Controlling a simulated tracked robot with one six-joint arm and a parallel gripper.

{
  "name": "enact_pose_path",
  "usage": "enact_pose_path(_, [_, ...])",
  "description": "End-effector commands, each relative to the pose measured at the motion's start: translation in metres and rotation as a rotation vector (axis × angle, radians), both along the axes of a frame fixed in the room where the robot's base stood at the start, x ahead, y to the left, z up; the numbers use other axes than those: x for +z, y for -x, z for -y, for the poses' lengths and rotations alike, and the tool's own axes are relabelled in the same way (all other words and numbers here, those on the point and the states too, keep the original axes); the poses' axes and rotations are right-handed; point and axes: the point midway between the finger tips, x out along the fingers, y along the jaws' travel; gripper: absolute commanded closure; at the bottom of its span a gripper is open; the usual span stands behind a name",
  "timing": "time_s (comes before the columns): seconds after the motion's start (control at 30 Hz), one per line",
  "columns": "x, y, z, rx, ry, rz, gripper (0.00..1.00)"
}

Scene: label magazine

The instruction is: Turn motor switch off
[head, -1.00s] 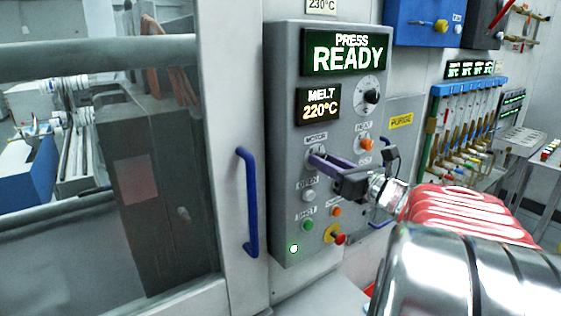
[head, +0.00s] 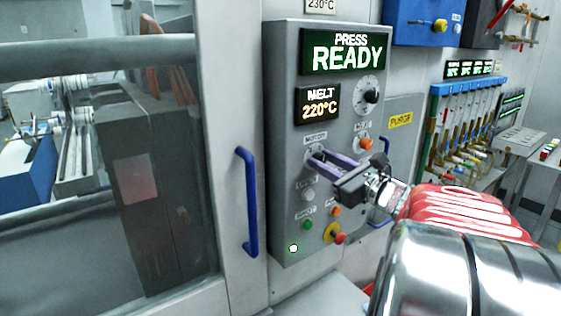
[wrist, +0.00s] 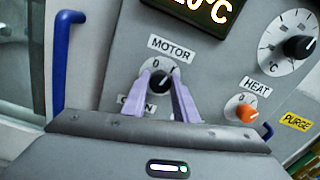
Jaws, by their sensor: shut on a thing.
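The motor switch (wrist: 160,83) is a dark knob on a round white plate below the MOTOR label (wrist: 172,49) in the wrist view. The purple fingers of my gripper (wrist: 160,88) stand on both sides of the knob and are shut on it. A "0" shows on the plate above the knob; which mark the knob points to is not clear. In the head view, my gripper (head: 313,158) reaches the grey control panel (head: 285,120) from the right, and its fingers largely hide the switch.
The orange HEAT knob (head: 365,143) is close to the right, with a black temperature dial (head: 371,96) above. Several buttons and a red-and-yellow switch (head: 335,234) sit below. A blue door handle (head: 248,202) is at left. The display (head: 346,53) reads PRESS READY.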

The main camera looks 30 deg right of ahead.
Motion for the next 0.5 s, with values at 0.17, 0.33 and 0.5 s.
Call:
enact_pose_path(0.17, [-0.0002, 0.0001, 0.0000, 0.000, 0.164, 0.005, 0.96])
enact_pose_path(0.33, [-0.0005, 0.0000, -0.0005, -0.001, 0.325, 0.009, 0.96])
enact_pose_path(0.5, [-0.0010, 0.0000, -0.0009, -0.001, 0.486, 0.013, 0.96])
